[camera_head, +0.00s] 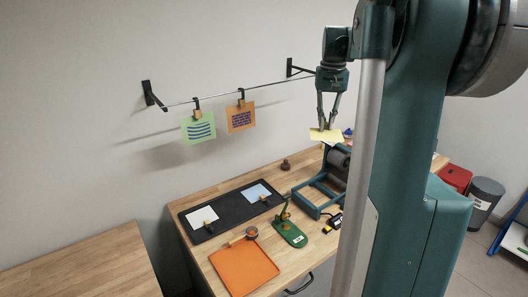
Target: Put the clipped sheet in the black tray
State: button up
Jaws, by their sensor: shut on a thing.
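My gripper (326,125) is high above the back right of the workbench, pointing down, its fingers shut on a pale yellow sheet (324,136). The sheet hangs in the air at the fingertips and looks nearly flat. Its clip cannot be made out at this size. The black tray (222,222) lies on the bench to the lower left of my gripper. A white sheet (203,215) with a clip lies in its left part, and a light blue sheet (256,192) with a clip in its right part.
A green sheet (198,128) and an orange sheet (241,118) hang by clips from a wall rail (220,96). A teal roller press (318,196) stands right of the tray.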

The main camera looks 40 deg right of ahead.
jog(key=shift+w, duration=0.1)
jog(key=w+d+f+m+p, duration=0.2)
jog(key=w+d+f+m, duration=0.25)
jog(key=w+f, duration=0.65)
jog(key=m+p, duration=0.2)
jog(key=m, duration=0.3)
send_over(298, 182)
notch_tip(298, 182, down, 19)
jog(key=shift+w, duration=0.1)
jog(key=shift+f, duration=3.05)
jog(key=shift+f, duration=1.9)
